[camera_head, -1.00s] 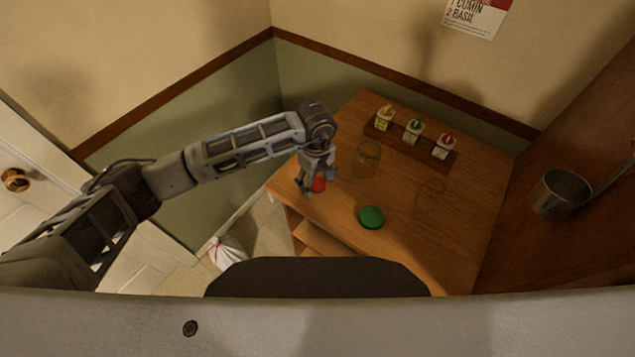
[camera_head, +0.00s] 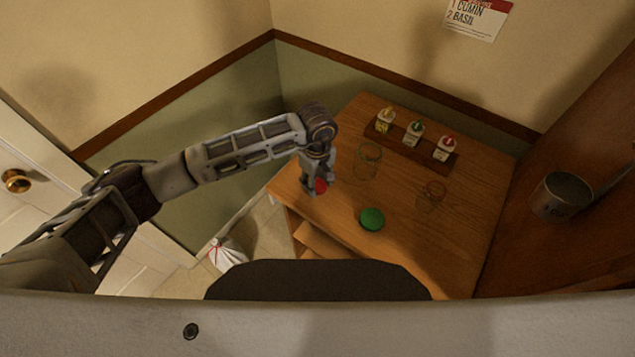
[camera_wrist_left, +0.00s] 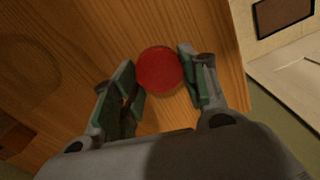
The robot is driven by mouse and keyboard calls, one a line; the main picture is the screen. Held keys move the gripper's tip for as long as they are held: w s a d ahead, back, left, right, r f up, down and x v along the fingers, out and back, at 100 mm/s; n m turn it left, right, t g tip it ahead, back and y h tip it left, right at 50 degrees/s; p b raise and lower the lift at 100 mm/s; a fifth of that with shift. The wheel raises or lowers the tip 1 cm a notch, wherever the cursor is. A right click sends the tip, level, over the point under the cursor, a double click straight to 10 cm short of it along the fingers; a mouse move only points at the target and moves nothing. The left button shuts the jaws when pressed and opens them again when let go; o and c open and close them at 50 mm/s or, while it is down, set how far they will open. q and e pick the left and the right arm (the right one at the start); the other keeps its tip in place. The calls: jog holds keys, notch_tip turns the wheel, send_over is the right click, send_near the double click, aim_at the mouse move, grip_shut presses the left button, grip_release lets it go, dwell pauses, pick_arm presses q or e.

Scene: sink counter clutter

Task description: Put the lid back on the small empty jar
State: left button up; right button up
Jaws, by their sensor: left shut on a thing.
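The red lid (camera_head: 320,187) lies at the left front edge of the wooden counter top. My left gripper (camera_head: 316,185) points down at it and is shut on it; in the left wrist view the red lid (camera_wrist_left: 159,69) sits between the two fingertips. A small clear glass jar (camera_head: 432,195) stands open and looks empty on the right part of the top. A larger clear glass jar (camera_head: 368,162) stands open nearer my left gripper. A green lid (camera_head: 371,219) lies flat near the front. My right gripper is not in view.
A wooden rack (camera_head: 409,146) with several small labelled spice jars stands at the back. A white bag (camera_head: 228,254) is on the floor. The middle of the counter top between the jars is clear.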

aim_at(317, 184)
pick_arm(q)
jog(key=shift+r, duration=0.15)
notch_tip(317, 184, up, 10)
jog(key=b, duration=0.2)
jog(key=shift+f, duration=0.2)
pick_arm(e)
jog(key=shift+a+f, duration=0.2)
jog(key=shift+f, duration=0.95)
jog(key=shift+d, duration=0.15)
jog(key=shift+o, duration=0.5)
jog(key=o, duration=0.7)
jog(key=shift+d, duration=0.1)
pick_arm(q)
jog(key=shift+w+m, duration=0.1)
jog(key=shift+m, duration=0.3)
